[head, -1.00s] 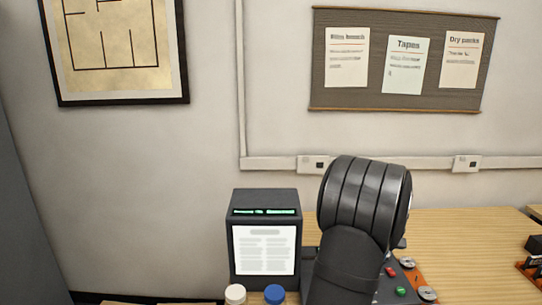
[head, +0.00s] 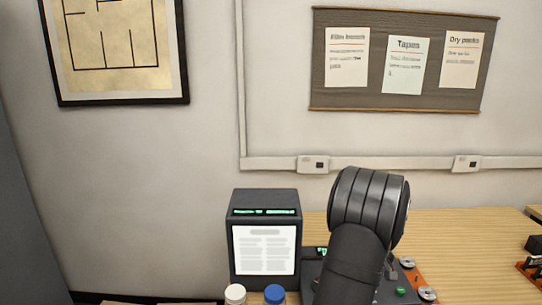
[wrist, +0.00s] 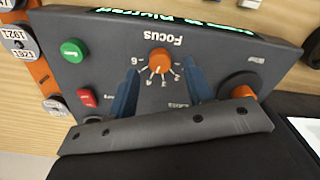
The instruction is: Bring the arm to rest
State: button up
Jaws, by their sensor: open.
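My gripper (wrist: 161,72) shows in the wrist view as two blue fingers, spread apart with nothing between their pads. Beyond the fingertips is a dark control panel (wrist: 125,50), seen upside down, with an orange knob (wrist: 159,60) labelled "Focus" and a scale around it. The knob appears between the fingers and I see no contact; the exact distance is unclear. In the head view my arm covers much of the panel (head: 312,268), and the gripper is hidden.
The panel also has a green button (wrist: 74,50), a red button (wrist: 87,98) and a second orange knob (wrist: 243,92). A dark box with a page (head: 264,250) stands left of the arm. White (head: 235,293) and blue (head: 274,293) caps are in front. The table (head: 460,235) at right is mostly clear.

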notch_tip(320, 180, down, 2)
jog(key=shift+f, duration=0.1)
jog(key=shift+n, duration=0.3)
jog(key=n, duration=0.5)
jog(key=shift+n, duration=0.3)
notch_tip(320, 180, up, 14)
dwell(1.1)
jog(key=shift+m, duration=0.8)
notch_tip(320, 180, down, 14)
jog(key=shift+f, duration=0.1)
